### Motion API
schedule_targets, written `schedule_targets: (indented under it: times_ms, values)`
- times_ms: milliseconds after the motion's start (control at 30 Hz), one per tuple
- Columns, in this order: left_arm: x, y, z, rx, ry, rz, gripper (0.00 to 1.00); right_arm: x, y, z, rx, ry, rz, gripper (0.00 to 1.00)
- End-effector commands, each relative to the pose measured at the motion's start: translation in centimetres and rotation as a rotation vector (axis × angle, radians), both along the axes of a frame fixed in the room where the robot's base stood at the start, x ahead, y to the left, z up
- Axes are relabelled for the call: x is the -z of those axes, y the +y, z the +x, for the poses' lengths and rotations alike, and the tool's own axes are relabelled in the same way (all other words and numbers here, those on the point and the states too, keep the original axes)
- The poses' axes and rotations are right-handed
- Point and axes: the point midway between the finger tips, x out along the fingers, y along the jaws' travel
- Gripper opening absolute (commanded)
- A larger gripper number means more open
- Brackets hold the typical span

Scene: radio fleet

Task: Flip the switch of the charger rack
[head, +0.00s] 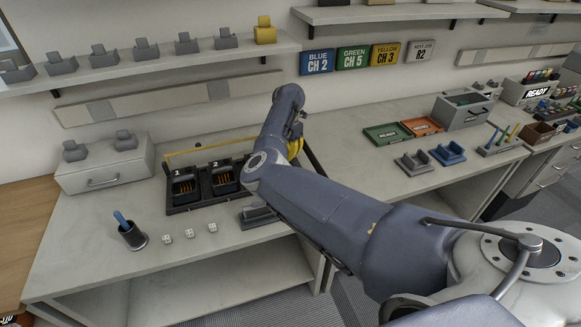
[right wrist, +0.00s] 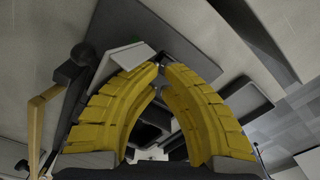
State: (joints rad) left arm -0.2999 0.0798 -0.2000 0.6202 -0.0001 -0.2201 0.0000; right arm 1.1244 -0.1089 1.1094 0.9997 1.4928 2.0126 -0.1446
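The charger rack (head: 205,211) is a black base on the left bench, with numbered bays 1 and 2 showing and a yellow bar (head: 210,146) behind it. My right arm hides the rack's right part. My right gripper (head: 297,147) has yellow fingers and hangs over the rack's right end, partly behind its own arm. In the right wrist view the curved fingers of my right gripper (right wrist: 161,68) meet at the tips, with nothing visible between them. A dark round knob (right wrist: 82,54) lies left of the tips; I cannot tell if it is the switch. My left gripper is out of view.
A grey drawer box (head: 105,172) stands left of the rack. A dark cup (head: 132,237) and several white dice (head: 190,233) lie in front. A shelf (head: 150,62) with grey holders runs above. Green (head: 386,136) and orange trays (head: 422,126) lie on the right bench.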

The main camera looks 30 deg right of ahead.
Motion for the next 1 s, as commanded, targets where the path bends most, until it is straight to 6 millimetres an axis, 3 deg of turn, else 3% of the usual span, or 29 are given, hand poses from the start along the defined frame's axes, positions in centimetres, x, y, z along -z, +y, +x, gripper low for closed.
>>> schedule_targets:
  times_ms: [1000]
  values:
    - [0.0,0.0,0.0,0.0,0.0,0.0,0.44,1.0,0.0,0.0,0.0,0.001,0.0,0.0]
